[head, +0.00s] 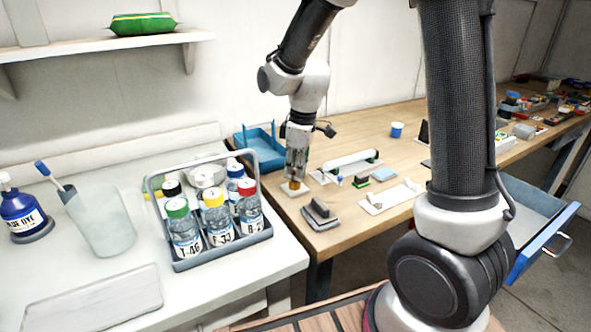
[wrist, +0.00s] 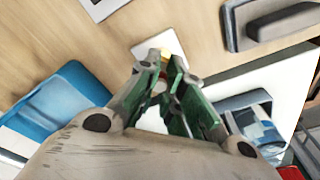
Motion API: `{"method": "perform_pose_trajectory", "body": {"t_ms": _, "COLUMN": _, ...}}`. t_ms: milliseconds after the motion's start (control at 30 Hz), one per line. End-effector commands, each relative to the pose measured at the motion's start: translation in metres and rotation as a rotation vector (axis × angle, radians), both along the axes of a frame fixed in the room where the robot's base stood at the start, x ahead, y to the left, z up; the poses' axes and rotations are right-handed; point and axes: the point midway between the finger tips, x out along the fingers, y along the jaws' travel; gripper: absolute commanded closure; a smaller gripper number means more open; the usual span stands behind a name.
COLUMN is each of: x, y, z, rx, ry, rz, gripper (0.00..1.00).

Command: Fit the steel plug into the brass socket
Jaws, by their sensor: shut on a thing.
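My gripper (head: 297,172) points down over the left part of the wooden table. The brass socket (head: 295,186) is a small gold-brown piece on a pale square plate (head: 286,191), right below the fingertips. In the wrist view the green-padded fingers (wrist: 167,78) close in over the pale plate (wrist: 148,47), with a bit of brass colour (wrist: 164,56) at the tips. My gripper is shut on a small greyish piece, which I take to be the steel plug; the fingers mostly hide it. I cannot tell whether the plug touches or sits inside the socket.
A grey block with a dark handle (head: 320,211) stands just right of the socket. A blue tray (head: 262,150) is behind, and a grey bottle caddy (head: 222,249) stands at the left.

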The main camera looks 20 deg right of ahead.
Motion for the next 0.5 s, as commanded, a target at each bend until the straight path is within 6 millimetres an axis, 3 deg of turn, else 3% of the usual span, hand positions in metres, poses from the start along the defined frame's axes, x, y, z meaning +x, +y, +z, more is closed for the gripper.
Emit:
{"method": "perform_pose_trajectory", "body": {"t_ms": 167, "x": -0.0001, "y": 0.0, "z": -0.0029, "rx": 0.0, "ry": 0.001, "rz": 0.0, "gripper": 1.0}}
{"method": "perform_pose_trajectory", "body": {"t_ms": 200, "x": 0.0, "y": 0.0, "z": -0.0027, "rx": 0.0, "ry": 0.0, "rz": 0.0, "gripper": 0.85}}
{"method": "perform_pose_trajectory", "body": {"t_ms": 300, "x": 0.0, "y": 0.0, "z": -0.0026, "rx": 0.0, "ry": 0.0, "rz": 0.0, "gripper": 0.69}}
{"method": "perform_pose_trajectory", "body": {"t_ms": 500, "x": 0.0, "y": 0.0, "z": -0.0025, "rx": 0.0, "ry": 0.0, "rz": 0.0, "gripper": 0.69}}
